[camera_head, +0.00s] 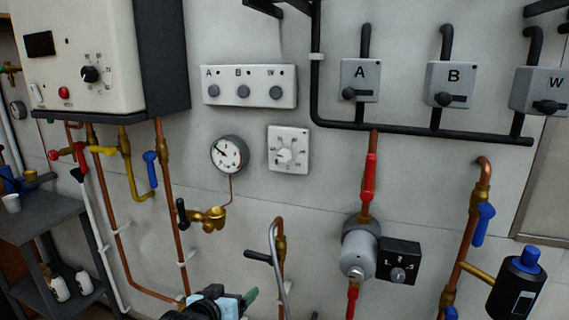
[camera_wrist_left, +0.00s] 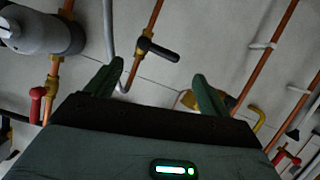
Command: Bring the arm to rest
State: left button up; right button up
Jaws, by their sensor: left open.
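My left gripper (camera_head: 236,298) shows at the bottom edge of the head view, left of the middle, in front of the lower wall. In the left wrist view its two green fingers (camera_wrist_left: 160,78) stand wide apart with nothing between them. Behind the fingers there, the wall, a copper pipe and a black lever handle (camera_wrist_left: 157,49) show. The gripper appears apart from the pipes, though its distance to the wall is hard to judge. Most of the left arm is out of view. My right gripper is in neither view.
A boiler (camera_head: 80,70) hangs at upper left. Switch boxes A (camera_head: 360,80), B (camera_head: 451,84) and W (camera_head: 540,90) line the upper right. A gauge (camera_head: 229,154), a grey pump (camera_head: 360,250) and copper pipes with lever valves stand out from the wall. A dark shelf (camera_head: 45,215) stands left.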

pick_arm(q)
jog(key=s+a+f+g+y, duration=0.1)
jog(key=s+a+f, duration=0.3)
jog(key=s+f, duration=1.3)
jog(key=s+a+f+g+y, duration=0.1)
jog(key=s+a+f, duration=0.1)
jog(key=s, duration=0.7)
jog(key=s+a+f+g, duration=0.1)
jog(key=s+f, duration=0.4)
jog(key=s, duration=0.5)
jog(key=shift+s+a+m+y, duration=0.3)
jog(key=shift+a+y, duration=0.1)
jog(key=shift+a, duration=0.3)
